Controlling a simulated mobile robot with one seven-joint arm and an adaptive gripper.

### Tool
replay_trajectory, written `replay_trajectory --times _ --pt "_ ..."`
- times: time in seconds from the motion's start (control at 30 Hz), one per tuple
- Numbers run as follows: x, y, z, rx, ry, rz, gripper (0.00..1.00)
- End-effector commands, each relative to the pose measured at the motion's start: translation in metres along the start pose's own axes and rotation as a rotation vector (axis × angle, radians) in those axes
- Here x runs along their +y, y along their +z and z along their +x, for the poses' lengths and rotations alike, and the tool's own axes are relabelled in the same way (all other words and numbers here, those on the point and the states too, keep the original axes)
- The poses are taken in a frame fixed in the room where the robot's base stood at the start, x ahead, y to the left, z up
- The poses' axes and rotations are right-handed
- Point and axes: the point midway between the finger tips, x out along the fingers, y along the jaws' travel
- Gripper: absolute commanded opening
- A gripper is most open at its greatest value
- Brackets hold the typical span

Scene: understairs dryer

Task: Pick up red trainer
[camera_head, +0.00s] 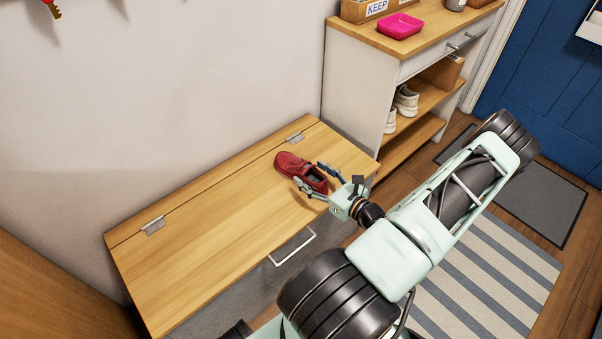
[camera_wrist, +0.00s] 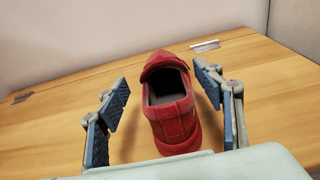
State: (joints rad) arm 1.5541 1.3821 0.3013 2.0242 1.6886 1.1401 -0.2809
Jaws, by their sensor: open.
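The red trainer (camera_head: 301,172) rests upright on the wooden top of a low bench or chest (camera_head: 215,230), near its right end. My gripper (camera_head: 314,178) is open and low over the bench top at the heel end of the trainer. In the wrist view the red trainer (camera_wrist: 172,105) lies between the two blue-padded fingers of my gripper (camera_wrist: 160,100), heel toward me and toe pointing away. A gap shows between the trainer and the left finger. The right finger is closer to the shoe; I cannot tell if it touches. The lower heel is partly hidden by my gripper's body.
A shelf unit (camera_head: 352,78) stands just beyond the bench's right end, with a pink tray (camera_head: 400,25) on top and pale shoes (camera_head: 405,100) inside. The wall runs behind the bench. A metal handle (camera_head: 292,247) juts from the bench front. The bench's left part is clear.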

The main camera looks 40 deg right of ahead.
Motion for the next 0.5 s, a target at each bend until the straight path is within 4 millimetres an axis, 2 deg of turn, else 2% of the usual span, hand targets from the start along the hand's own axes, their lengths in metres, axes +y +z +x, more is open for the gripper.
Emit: replay_trajectory --times 0.1,0.23,0.5 --pt "-0.004 -0.006 0.019 -0.002 0.001 -0.002 0.61" --pt "-0.004 -0.004 0.037 -0.001 0.002 -0.001 0.61" --pt "-0.005 -0.002 0.040 0.000 0.000 -0.002 0.59"
